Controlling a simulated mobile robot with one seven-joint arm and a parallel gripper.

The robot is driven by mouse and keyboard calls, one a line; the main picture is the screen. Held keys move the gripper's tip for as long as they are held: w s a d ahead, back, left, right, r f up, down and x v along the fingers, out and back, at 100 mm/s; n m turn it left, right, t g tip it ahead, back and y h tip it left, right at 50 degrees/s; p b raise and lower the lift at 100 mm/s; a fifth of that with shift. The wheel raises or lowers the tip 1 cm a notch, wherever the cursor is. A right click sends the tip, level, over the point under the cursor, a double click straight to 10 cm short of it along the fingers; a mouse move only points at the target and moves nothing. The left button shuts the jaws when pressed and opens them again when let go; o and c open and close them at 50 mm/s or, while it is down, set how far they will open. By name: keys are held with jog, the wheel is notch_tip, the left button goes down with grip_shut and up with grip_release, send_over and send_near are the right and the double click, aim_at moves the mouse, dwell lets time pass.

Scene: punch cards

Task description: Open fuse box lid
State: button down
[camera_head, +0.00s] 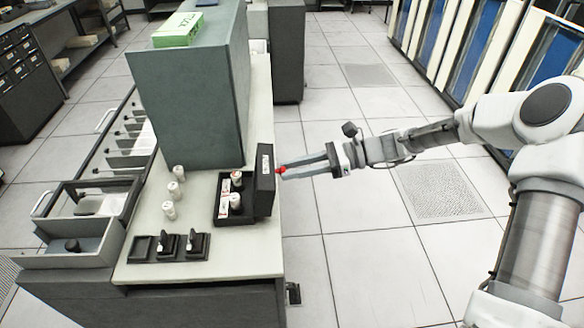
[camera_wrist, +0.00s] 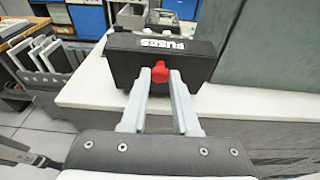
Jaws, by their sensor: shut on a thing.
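The black fuse box (camera_head: 236,219) sits near the right edge of the light countertop, with white fuses inside it. Its lid (camera_head: 264,180) stands up roughly upright along the box's right side, so the inside shows from above. The lid also shows in the wrist view (camera_wrist: 128,62), with the word FUSES upside down. A red knob (camera_wrist: 160,72) sticks out from the lid. My gripper (camera_head: 281,172) reaches in from the right, and its two grey fingers are shut on the red knob.
Several white fuses (camera_head: 173,189) stand on the counter left of the box. Black holders (camera_head: 168,246) lie at its front. A tall grey-green cabinet (camera_head: 195,95) stands behind, with a green box (camera_head: 178,29) on top. An open drawer (camera_head: 95,205) is at left. Tiled floor (camera_head: 350,250) lies clear at right.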

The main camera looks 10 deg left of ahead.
jog(key=c, duration=0.7)
grip_release()
jog(key=shift+o, duration=0.2)
jog(key=b+v, duration=0.1)
jog(key=v, duration=1.6)
jog(key=shift+d, duration=0.25)
